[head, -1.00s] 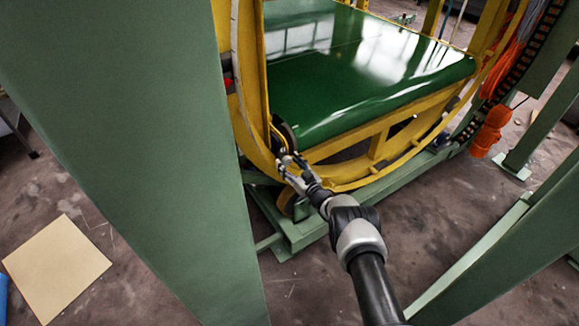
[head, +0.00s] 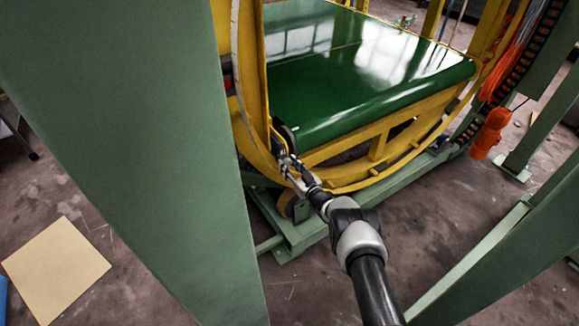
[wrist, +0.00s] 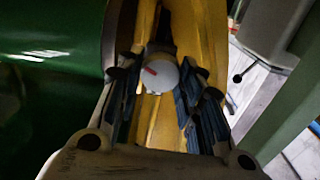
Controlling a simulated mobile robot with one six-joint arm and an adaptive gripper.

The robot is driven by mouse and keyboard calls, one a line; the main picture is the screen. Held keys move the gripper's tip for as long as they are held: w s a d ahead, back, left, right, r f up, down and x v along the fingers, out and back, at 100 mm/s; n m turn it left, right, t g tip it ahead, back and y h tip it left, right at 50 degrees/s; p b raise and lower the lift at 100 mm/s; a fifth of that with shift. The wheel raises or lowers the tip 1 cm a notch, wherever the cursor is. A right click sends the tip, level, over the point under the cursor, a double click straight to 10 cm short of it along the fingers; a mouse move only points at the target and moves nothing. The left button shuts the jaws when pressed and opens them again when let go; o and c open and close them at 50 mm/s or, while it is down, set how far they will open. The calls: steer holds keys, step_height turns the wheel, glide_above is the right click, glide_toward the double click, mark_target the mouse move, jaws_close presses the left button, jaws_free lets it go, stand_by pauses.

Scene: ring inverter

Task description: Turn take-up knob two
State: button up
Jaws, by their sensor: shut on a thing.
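The take-up knob (wrist: 161,76) shows in the wrist view as a pale round face with a short red mark. It lies between the blue-black finger pads of my gripper (wrist: 157,83), which is shut on it. In the head view my gripper (head: 287,165) reaches the lower left corner of the yellow frame (head: 378,148), beside the near end of the green belt (head: 370,75). The knob is too small and covered to make out there. No number can be read on it.
A wide green post (head: 130,150) stands close to the left of my arm. Green beams (head: 480,255) stand at the right. An orange hanging device (head: 490,133) is at the far right. A tan board (head: 56,257) lies on the floor at the left.

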steer(key=m, duration=0.9)
steer(key=shift+m, duration=0.3)
steer(key=m, duration=0.4)
steer(key=shift+d+f, duration=0.1)
steer(key=m, duration=0.5)
steer(key=shift+m, duration=0.3)
steer(key=o, duration=1.1)
steer(key=shift+c, duration=0.2)
